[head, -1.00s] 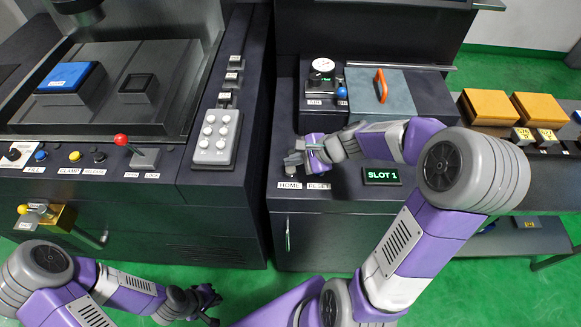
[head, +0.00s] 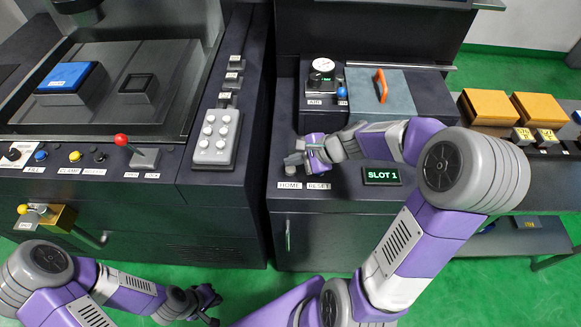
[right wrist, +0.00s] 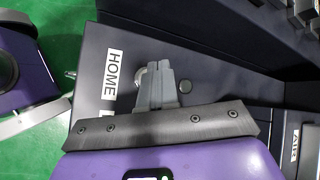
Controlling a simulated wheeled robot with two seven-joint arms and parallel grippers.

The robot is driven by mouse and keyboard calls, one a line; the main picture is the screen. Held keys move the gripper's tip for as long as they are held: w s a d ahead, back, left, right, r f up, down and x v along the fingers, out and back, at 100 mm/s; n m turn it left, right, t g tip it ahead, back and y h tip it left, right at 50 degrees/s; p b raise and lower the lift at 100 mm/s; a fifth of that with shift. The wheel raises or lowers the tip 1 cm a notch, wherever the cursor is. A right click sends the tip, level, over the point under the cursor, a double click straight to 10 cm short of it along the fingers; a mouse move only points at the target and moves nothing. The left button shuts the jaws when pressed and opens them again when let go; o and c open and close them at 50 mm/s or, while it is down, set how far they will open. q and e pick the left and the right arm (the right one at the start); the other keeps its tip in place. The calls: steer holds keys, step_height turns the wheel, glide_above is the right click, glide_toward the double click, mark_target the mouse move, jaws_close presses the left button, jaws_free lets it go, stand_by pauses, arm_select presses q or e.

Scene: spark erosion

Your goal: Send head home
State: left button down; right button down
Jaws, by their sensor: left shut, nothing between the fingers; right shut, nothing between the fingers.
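The HOME label (head: 289,185) and the RESET label (head: 318,186) sit on the dark console front, with the green SLOT 1 display (head: 382,176) to their right. My right gripper (head: 294,160) is shut and empty, low over the console just behind the HOME label. In the right wrist view its fingertips (right wrist: 157,72) are close beside the HOME label (right wrist: 115,68). They partly cover a round pale button (right wrist: 140,77); I cannot tell whether they touch it. My left gripper (head: 212,301) is shut and empty, low over the floor at the bottom.
The AIR gauge unit (head: 321,85) and a grey panel with an orange handle (head: 381,85) stand behind my right arm. A grey button pad (head: 216,138) and a red-knobbed lever (head: 130,147) are on the machine at left. Orange blocks (head: 487,106) lie at right.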

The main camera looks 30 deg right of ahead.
steer(key=shift+f+b, duration=0.4)
steer(key=shift+f, duration=0.05)
